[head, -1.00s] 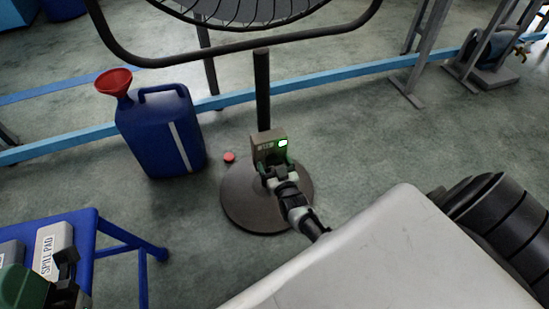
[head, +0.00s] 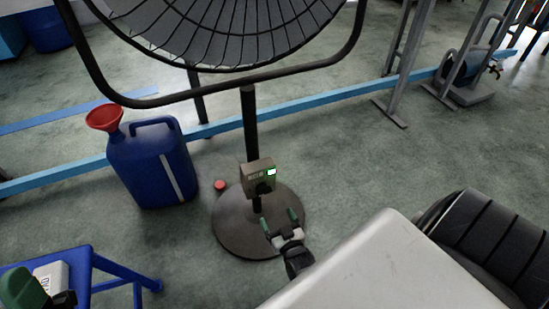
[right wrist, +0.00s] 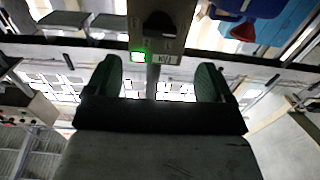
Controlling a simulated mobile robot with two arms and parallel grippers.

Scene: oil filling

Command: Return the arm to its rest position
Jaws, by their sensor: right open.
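My right gripper (head: 279,221) is open and empty in the head view, just below and in front of the control box (head: 257,178) on the fan's pole. Its two green-padded fingers are spread and apart from the box. In the right wrist view the gripper (right wrist: 159,72) shows both fingers apart, with the box (right wrist: 160,30) and its lit green indicator beyond them. My left gripper (head: 38,290) is partly in view at the lower left corner of the head view, cut by the frame; its jaw state is unclear.
The fan's round base (head: 232,238) stands on the floor. A blue jug (head: 150,165) with a red funnel (head: 104,117) stands to its left, a small red cap (head: 220,185) between them. A blue table (head: 85,262) carries a white box (head: 52,278) at lower left.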

